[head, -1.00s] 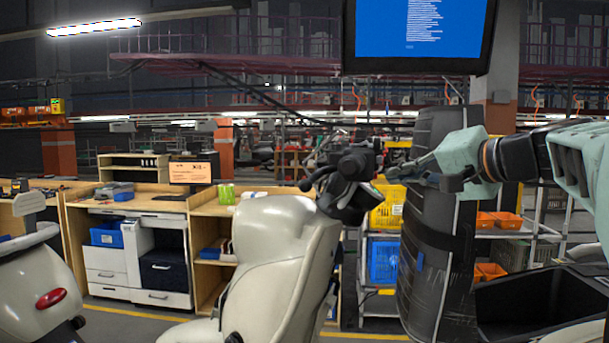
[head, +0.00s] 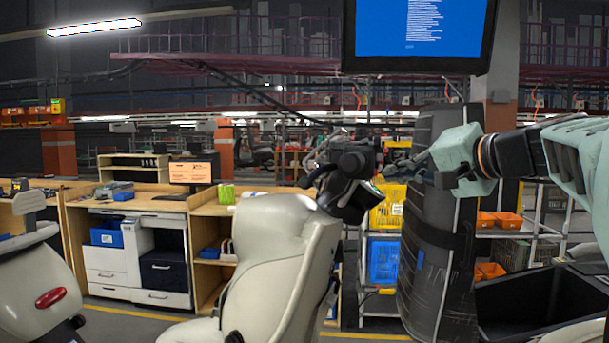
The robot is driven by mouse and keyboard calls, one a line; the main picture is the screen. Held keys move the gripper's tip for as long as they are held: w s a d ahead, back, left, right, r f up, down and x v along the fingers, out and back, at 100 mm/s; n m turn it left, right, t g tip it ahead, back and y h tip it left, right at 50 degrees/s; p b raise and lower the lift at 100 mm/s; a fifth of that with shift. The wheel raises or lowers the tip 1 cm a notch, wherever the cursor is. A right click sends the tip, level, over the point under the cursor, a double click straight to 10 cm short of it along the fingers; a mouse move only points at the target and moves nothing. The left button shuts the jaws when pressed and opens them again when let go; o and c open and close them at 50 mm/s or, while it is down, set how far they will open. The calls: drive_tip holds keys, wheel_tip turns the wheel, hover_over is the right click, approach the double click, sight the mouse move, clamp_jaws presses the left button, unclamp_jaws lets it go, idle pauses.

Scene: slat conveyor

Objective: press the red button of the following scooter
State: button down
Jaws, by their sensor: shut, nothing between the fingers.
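A cream scooter (head: 278,255) stands in the middle of the head view, its dark handlebar (head: 350,165) at the upper right of its body. No red button can be made out on the handlebar at this size. My gripper (head: 392,172) reaches in from the right, its fingers shut and empty, pointing left toward the handlebar. It looks close to the handlebar's right side, but I cannot tell whether they touch. A second cream scooter (head: 35,275) shows in part at the left edge, with a red oval light on it.
A dark wrapped column (head: 440,240) stands behind my gripper. Yellow and blue crates (head: 383,260) are on a rack behind the scooter. Wooden workbenches (head: 75,235) line the back left. A screen (head: 420,30) hangs above. A black bin (head: 535,300) is at lower right.

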drive_tip(key=shift+w+a, duration=0.15)
drive_tip(key=shift+a, duration=0.35)
idle(0.7)
drive_tip(key=shift+d, duration=0.15)
drive_tip(key=shift+s+d+b, duration=0.3)
drive_tip(key=shift+d+b, duration=0.05)
drive_tip(key=shift+d, duration=0.25)
drive_tip(key=d, duration=0.1)
drive_tip(key=s+d, duration=0.1)
drive_tip(key=d, duration=0.2)
drive_tip(key=shift+s+d, duration=0.35)
drive_tip(key=shift+d, duration=0.05)
idle(0.7)
